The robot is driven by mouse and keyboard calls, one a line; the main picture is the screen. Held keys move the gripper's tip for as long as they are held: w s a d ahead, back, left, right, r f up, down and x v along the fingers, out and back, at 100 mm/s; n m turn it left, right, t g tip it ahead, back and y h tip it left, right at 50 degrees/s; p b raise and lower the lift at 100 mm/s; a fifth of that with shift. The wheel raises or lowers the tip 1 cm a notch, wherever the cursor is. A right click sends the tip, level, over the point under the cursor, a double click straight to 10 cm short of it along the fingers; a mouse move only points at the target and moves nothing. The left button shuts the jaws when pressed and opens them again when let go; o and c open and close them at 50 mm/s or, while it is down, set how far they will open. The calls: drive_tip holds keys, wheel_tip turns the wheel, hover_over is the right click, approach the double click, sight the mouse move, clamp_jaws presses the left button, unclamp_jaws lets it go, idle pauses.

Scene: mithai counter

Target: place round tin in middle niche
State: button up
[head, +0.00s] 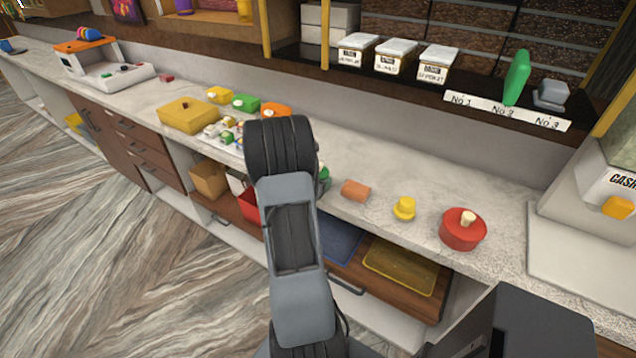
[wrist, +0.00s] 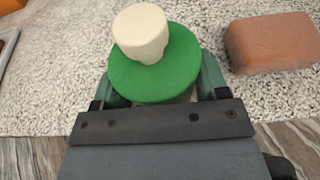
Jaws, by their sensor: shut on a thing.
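In the wrist view, a green round tin (wrist: 150,75) with a cream knob on top sits between the two fingers of my gripper (wrist: 160,92). The fingers are shut on its sides, and it appears upright at the counter's front edge. In the head view my arm hides the gripper and most of this tin; a sliver of green (head: 324,174) shows at the arm's right. A red round tin (head: 462,234) with a cream knob stands farther right on the counter. I cannot tell which opening is the middle niche; open compartments lie under the counter.
An orange-brown block (head: 355,191) and a yellow knobbed piece (head: 404,208) stand right of my arm on the counter (head: 370,160). A yellow box (head: 188,115) and several small items crowd the left. An open drawer (head: 440,290) with a yellow tray (head: 400,268) juts out below.

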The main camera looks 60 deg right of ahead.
clamp_jaws()
drive_tip(key=shift+r, duration=0.75)
drive_tip(key=s+a+r+b, duration=0.3)
drive_tip(key=s+a+r, duration=0.5)
drive_tip(key=a+r, duration=0.3)
drive_tip(key=shift+a+r, duration=0.2)
drive_tip(key=shift+r, duration=0.05)
